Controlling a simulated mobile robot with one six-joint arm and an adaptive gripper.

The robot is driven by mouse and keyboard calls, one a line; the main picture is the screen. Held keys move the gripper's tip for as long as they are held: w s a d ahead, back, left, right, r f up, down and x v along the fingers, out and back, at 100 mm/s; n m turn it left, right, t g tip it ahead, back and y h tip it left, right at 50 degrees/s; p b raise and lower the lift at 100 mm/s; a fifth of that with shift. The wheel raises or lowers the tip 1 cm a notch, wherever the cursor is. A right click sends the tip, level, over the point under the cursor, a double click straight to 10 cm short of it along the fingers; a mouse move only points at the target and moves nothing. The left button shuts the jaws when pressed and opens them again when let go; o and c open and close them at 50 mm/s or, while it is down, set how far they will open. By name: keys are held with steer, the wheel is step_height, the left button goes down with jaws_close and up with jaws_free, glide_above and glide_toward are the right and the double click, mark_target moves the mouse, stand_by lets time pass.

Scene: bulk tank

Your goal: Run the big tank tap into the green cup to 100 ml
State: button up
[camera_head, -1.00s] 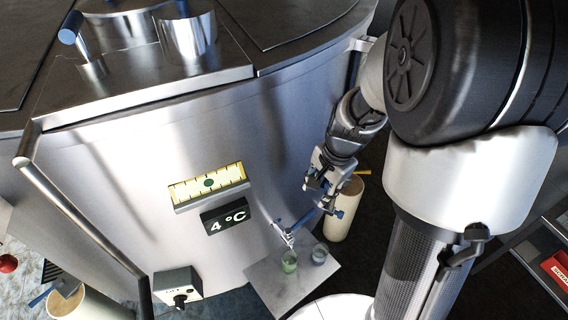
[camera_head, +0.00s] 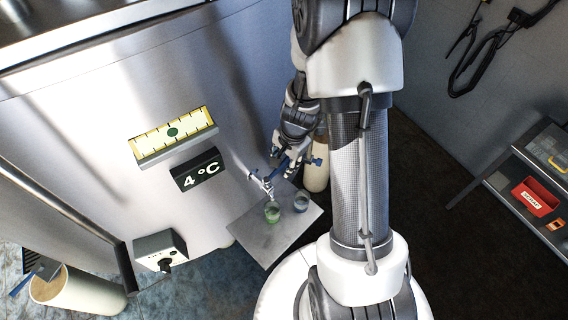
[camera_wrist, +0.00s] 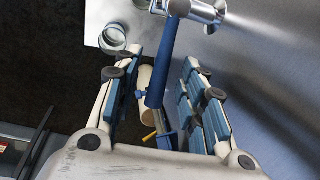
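The tank tap (camera_head: 262,183) sticks out low on the steel tank wall. Its blue lever (camera_wrist: 165,65) runs between the fingers of my gripper (camera_wrist: 163,75) in the wrist view. The fingers stand apart, with gaps beside the lever. My gripper also shows in the head view (camera_head: 294,158), just right of and above the tap. The green cup (camera_head: 272,212) stands upright on a grey plate (camera_head: 268,243), below the tap's spout. I cannot tell whether liquid is running or how full the cup is.
A bluish clear cup (camera_head: 301,202) stands right of the green cup. A cream cylinder (camera_head: 317,178) is behind my gripper. A 4 °C display (camera_head: 198,170), a yellow gauge (camera_head: 173,135) and a control box (camera_head: 160,250) are on the tank. A shelf with a red bin (camera_head: 535,197) is right.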

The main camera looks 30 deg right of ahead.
steer(key=shift+f, duration=0.15)
steer(key=shift+c, duration=0.2)
jaws_close()
stand_by(0.6)
